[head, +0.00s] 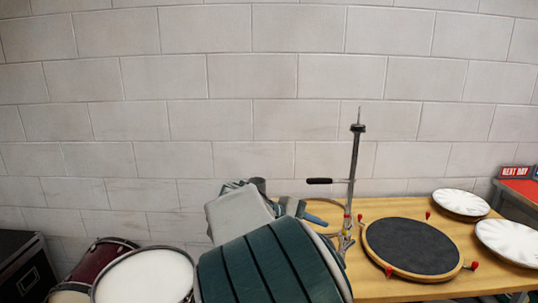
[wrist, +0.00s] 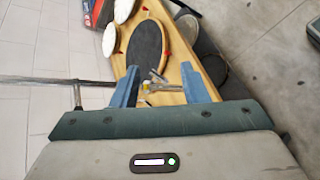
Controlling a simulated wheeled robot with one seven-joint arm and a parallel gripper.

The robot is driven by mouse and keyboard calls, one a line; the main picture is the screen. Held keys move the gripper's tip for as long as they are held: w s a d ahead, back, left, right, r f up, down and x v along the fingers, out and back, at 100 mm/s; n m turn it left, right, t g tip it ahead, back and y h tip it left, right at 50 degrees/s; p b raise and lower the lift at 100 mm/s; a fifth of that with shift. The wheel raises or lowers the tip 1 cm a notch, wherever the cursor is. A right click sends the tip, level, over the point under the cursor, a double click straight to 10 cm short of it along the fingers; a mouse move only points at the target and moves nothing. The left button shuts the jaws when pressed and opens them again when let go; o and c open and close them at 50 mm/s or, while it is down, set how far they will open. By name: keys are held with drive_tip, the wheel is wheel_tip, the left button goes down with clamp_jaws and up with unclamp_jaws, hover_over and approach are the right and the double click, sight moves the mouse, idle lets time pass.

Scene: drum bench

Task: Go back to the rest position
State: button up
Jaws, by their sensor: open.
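My gripper (head: 303,212) shows in the head view beyond my teal and grey arm, which hides part of it. In the wrist view my gripper (wrist: 160,88) has its two blue fingers spread apart with nothing held between them. The wooden bench (head: 385,290) lies below and beyond the fingers. A metal stand (head: 354,165) with a black-handled side rod rises upright just right of my gripper in the head view. Its yellow-marked lower fittings (wrist: 150,87) appear between the fingers in the wrist view; I cannot tell how far apart they are.
A round black pad (head: 412,247) with red clamps lies on the bench. Two white discs (head: 461,202) sit at its right. A dark red drum (head: 105,257), a white-headed drum (head: 145,278) and a black case (head: 25,268) stand at left. The block wall (head: 250,80) is bare above.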

drive_tip(key=s+d+f+m+g+y, duration=0.2)
drive_tip(key=s+d+f+y, duration=0.2)
drive_tip(key=d, duration=0.1)
drive_tip(key=s+f+m+t+y, duration=0.3)
drive_tip(key=s+m+y, duration=0.4)
drive_tip(key=s, duration=1.2)
drive_tip(key=shift+a+y, duration=0.2)
drive_tip(key=shift+y, duration=0.2)
idle(0.4)
